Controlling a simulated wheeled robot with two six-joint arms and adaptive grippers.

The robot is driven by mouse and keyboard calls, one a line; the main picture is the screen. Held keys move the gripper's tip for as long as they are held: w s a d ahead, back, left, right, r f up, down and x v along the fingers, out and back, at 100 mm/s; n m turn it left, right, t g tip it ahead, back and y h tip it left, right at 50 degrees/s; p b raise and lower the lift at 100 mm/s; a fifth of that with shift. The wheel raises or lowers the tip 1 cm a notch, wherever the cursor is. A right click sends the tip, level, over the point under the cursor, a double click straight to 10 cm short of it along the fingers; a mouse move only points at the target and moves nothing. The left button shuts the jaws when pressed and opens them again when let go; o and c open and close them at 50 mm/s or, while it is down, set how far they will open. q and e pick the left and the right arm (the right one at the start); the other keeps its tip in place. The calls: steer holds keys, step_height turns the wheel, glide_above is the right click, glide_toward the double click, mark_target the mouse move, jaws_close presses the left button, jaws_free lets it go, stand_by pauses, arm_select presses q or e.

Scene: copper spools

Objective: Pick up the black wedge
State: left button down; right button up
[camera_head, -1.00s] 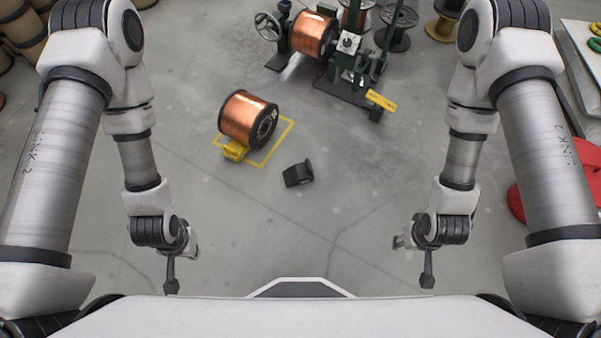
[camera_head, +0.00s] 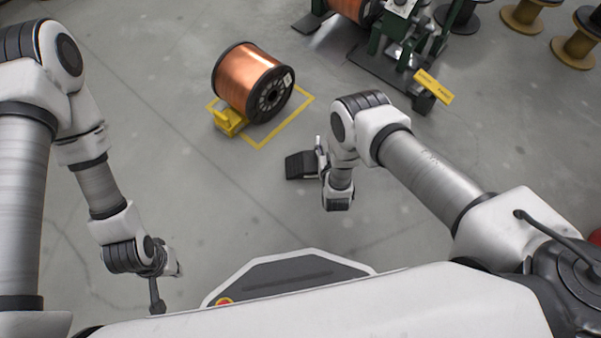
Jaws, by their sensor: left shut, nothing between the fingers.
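The black wedge (camera_head: 299,165) lies on the grey floor near the picture's middle, to the right of and below the copper spool. Its right end is partly hidden by my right wrist. My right gripper (camera_head: 321,158) is beside the wedge's right end. The wrist covers most of its fingers, so I cannot tell whether they touch the wedge or are open. My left gripper (camera_head: 157,299) is at the lower left, shut and empty, pointing down and well away from the wedge.
A copper spool (camera_head: 246,78) stands inside a yellow floor outline, with a yellow wedge (camera_head: 230,121) against it. A green machine (camera_head: 396,42) with a yellow bar (camera_head: 434,87) stands at the top right. Several empty spools stand beyond. The floor at left centre is clear.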

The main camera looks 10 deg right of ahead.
mark_target(305, 162)
steer(key=shift+g, duration=0.5)
steer(key=s+f+b, duration=0.1)
steer(key=f, duration=0.2)
steer(key=s+a+f+b, duration=0.1)
steer(key=s+f, duration=0.1)
steer(key=f, duration=0.2)
steer(key=s+f+b, duration=0.1)
steer(key=f, duration=0.2)
steer(key=shift+s+a+f, duration=0.2)
steer(key=shift+s+f, duration=0.1)
steer(key=shift+f, duration=0.05)
steer(key=b+x, duration=0.1)
steer(key=x, duration=0.1)
steer(key=b+x, duration=0.4)
steer(key=x, duration=0.1)
steer(key=shift+w+a+r, duration=0.2)
steer(key=shift+a, duration=0.05)
steer(key=shift+w+r, duration=0.15)
arm_select(q)
step_height(305, 162, down, 11)
arm_select(e)
jaws_close()
